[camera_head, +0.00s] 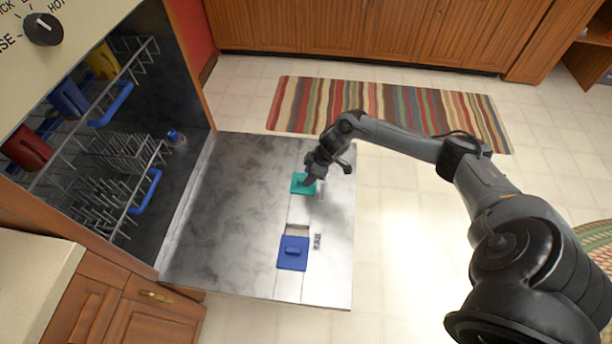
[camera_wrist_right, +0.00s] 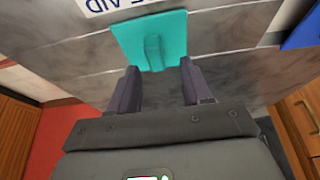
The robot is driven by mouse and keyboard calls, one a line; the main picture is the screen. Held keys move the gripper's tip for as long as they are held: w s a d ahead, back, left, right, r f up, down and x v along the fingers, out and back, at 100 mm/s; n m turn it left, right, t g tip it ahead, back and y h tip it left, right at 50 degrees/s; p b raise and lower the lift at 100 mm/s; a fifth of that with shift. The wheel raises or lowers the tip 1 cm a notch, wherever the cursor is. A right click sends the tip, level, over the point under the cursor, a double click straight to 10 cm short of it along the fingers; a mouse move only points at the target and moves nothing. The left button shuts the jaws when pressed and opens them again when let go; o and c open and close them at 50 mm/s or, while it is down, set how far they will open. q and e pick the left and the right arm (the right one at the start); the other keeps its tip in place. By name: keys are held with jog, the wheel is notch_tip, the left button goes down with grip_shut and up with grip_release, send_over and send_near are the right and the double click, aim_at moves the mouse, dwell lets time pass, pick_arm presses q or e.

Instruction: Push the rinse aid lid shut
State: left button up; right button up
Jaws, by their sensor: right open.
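The rinse aid lid (camera_head: 299,187) is a small teal square with a raised tab, on the inner face of the open dishwasher door (camera_head: 235,210). It also shows in the right wrist view (camera_wrist_right: 130,40), beside a white label ending in "AID". Whether it is fully shut I cannot tell. My right gripper (camera_head: 312,180) is over the lid and partly hides it in the head view. In the wrist view its two dark fingers (camera_wrist_right: 158,68) are apart, with the lid's tab just beyond and between their tips. Nothing is held. My left gripper is not in view.
A blue lid (camera_head: 293,255) sits nearer on the same door, with a pale recess beside it. Dishwasher racks (camera_head: 120,155) with colored cups are at the left. A striped rug (camera_head: 400,105) lies on the tiled floor beyond the door. The door's left part is clear.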

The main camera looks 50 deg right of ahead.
jog(key=p+v, duration=0.2)
jog(key=v, duration=0.5)
jog(key=shift+p, duration=0.4)
